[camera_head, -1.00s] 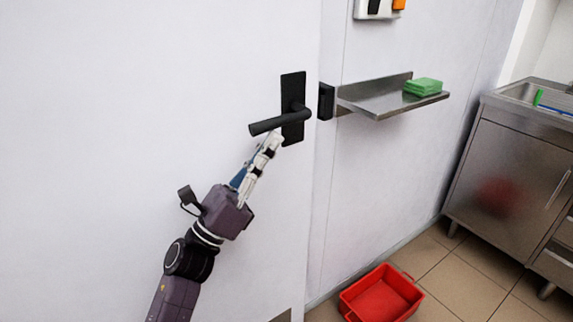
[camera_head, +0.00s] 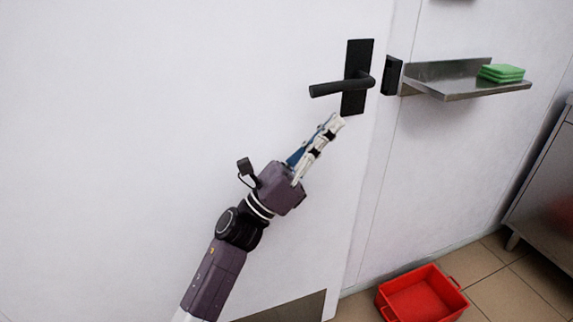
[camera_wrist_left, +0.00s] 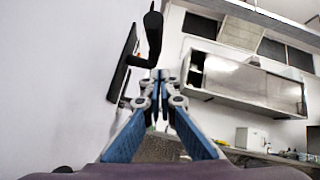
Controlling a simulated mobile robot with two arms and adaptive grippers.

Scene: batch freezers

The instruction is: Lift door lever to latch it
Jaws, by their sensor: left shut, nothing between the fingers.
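The black door lever (camera_head: 335,88) sticks out to the left from its black plate (camera_head: 355,104) on the white door (camera_head: 200,90). It is close to level, its free end slightly low. My left gripper (camera_head: 338,121) is shut and empty just below the lever and the plate's lower end, apart from the lever in the picture. In the left wrist view, the lever (camera_wrist_left: 153,38) hangs just beyond the shut fingertips (camera_wrist_left: 160,76). My right gripper is not in view.
A black latch block (camera_head: 392,76) is on the frame right of the door edge. A steel shelf (camera_head: 440,84) with green sponges (camera_head: 502,73) stands out from the wall. A red bin (camera_head: 421,297) is on the tiled floor. A steel cabinet (camera_head: 548,190) is at far right.

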